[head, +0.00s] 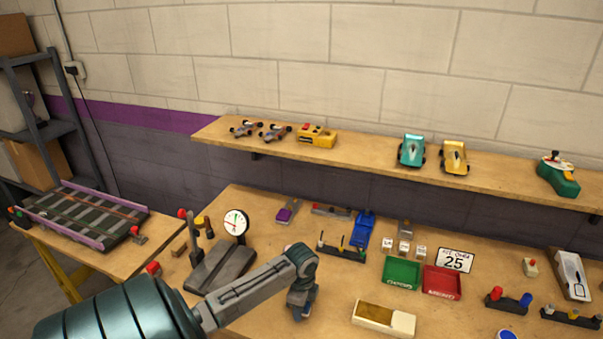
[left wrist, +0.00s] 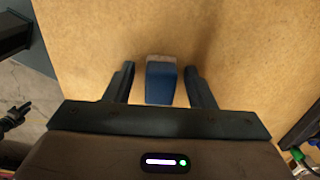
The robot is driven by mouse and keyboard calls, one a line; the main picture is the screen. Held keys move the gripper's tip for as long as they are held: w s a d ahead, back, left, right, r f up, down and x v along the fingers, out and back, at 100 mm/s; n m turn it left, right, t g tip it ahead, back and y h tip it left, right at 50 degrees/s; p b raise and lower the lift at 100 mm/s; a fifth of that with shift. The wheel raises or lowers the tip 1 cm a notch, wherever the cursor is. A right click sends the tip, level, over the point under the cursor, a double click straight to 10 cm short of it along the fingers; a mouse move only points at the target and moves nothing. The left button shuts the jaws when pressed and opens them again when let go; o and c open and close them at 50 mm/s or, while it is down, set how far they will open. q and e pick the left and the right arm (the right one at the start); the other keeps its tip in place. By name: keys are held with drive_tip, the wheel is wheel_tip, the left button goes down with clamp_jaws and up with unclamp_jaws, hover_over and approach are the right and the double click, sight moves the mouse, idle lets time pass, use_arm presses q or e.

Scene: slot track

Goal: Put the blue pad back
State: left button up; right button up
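The blue pad (left wrist: 160,84) is a small blue block with a pale end, lying on the wooden bench top in the left wrist view. My left gripper (left wrist: 160,78) is open around it, one finger on each side, with a gap visible on both sides. In the head view my left gripper (head: 301,306) points down at the bench in front of the dark scale base; it mostly hides the pad there. My right gripper is in neither view.
A scale with a round dial (head: 236,222) stands left of my gripper. A cream and wood box (head: 384,318), a green tray (head: 402,272) and a red tray (head: 442,283) lie right. A purple pad (head: 287,210) lies behind. Bare bench surrounds my gripper.

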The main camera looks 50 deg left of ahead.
use_arm(q)
drive_tip(key=shift+r, duration=0.1)
drive_tip(key=shift+r, duration=0.25)
wheel_tip(320, 180, up, 12)
drive_tip(key=b, duration=0.3)
drive_tip(key=shift+f, duration=0.2)
